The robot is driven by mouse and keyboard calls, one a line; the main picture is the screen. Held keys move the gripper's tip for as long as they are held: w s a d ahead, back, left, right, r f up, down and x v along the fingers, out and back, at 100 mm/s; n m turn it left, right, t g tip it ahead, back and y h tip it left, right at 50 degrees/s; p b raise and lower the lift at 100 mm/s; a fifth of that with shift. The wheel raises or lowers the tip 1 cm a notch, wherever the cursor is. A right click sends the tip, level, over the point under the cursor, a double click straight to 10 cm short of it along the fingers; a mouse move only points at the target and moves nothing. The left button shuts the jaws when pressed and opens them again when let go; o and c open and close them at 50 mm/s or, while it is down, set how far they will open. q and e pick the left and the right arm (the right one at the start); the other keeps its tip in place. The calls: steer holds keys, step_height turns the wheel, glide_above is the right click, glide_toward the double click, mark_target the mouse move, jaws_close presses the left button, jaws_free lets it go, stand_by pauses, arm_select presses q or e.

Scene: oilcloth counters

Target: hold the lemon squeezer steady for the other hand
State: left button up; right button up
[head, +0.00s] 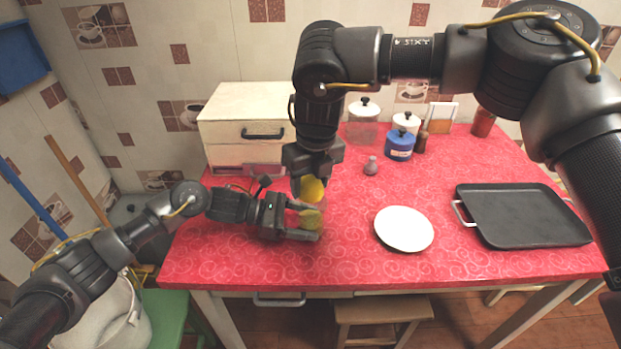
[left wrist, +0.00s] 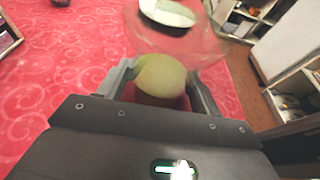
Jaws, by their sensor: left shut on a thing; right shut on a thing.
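The lemon squeezer (head: 311,217) appears as a yellow-green body with a see-through upper part, held over the left part of the red table. My left gripper (head: 304,222) is shut on it from the left. In the left wrist view its yellow-green body (left wrist: 161,77) sits between the two fingers, with a wide clear bowl beyond it. My right gripper (head: 309,182) points down just above the squeezer and is shut on a yellow lemon (head: 312,189). I cannot tell whether the lemon touches the squeezer.
A white plate (head: 404,228) lies to the right on the red cloth (head: 350,255), with a black griddle pan (head: 524,214) farther right. A small drawer chest (head: 240,128) stands behind the grippers.

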steer(key=shift+r, duration=0.1)
steer(key=shift+r, duration=0.9)
steer(key=shift+r, duration=0.15)
steer(key=shift+r, duration=1.35)
arm_select(q)
steer(key=o, duration=0.8)
steer(key=shift+o, duration=0.2)
